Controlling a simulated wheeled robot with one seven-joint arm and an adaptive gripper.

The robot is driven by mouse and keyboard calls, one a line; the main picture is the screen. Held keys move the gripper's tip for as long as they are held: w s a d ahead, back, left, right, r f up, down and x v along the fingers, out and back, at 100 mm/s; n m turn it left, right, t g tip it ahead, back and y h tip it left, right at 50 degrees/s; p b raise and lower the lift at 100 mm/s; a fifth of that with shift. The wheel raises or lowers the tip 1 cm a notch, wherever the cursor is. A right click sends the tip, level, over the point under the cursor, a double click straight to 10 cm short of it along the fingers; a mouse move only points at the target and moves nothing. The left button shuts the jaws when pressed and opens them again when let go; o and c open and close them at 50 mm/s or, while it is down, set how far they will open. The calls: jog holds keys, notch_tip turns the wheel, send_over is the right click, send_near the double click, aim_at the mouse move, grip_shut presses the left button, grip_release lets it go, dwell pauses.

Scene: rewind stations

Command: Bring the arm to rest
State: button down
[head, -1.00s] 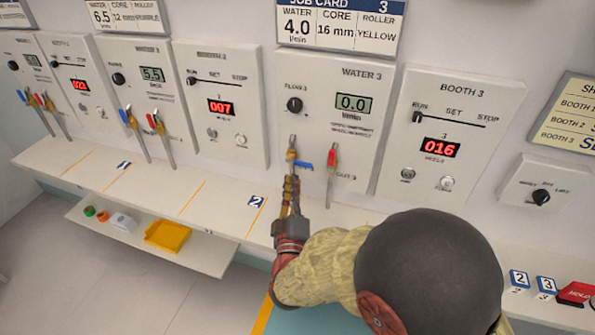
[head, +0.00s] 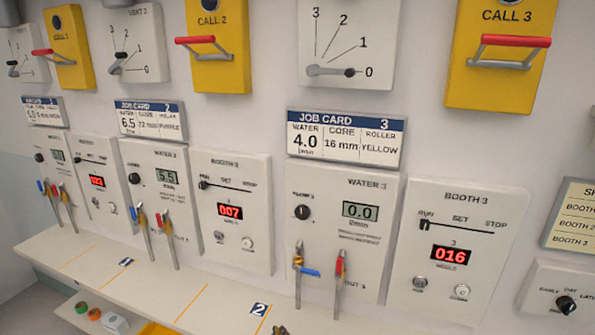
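Only what seems to be the tip of my gripper (head: 280,330) shows, at the bottom edge of the head view. The rest of my arm is out of the picture, so whether the fingers are open or shut cannot be made out. The tip is below the blue-handled valve (head: 307,271) on the Water 3 panel (head: 377,212) and apart from it. The blue handle lies sideways, pointing right. The red-handled valve (head: 340,268) beside it stands upright. The Water 3 display (head: 360,211) reads 0.0.
The Booth 3 panel (head: 493,228) reads 016, its slider at RUN. Above are the job card (head: 346,139), a dial (head: 345,35) pointing to 0 and the yellow Call 3 box (head: 500,85) with a red handle. The shelf (head: 190,295) runs along the wall below the panels.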

jog(key=s+a+f+m+g+y, duration=0.2)
jog(key=s+f+g, duration=0.25)
jog(key=s, duration=0.25)
jog(key=s+d+r+m+g, duration=0.1)
jog(key=s+d+r+g, duration=0.3)
jog(key=s, duration=0.3)
jog(key=s+d+r+m+h, duration=0.2)
jog(key=s+d+r, duration=0.4)
jog(key=d+r, duration=0.3)
jog(key=s+d+r+m+h, duration=0.2)
jog(key=s+d+r+m, duration=0.2)
jog(key=d+r, duration=0.5)
jog(key=s+d, duration=0.2)
jog(key=d, duration=0.1)
jog(key=shift+r, duration=0.1)
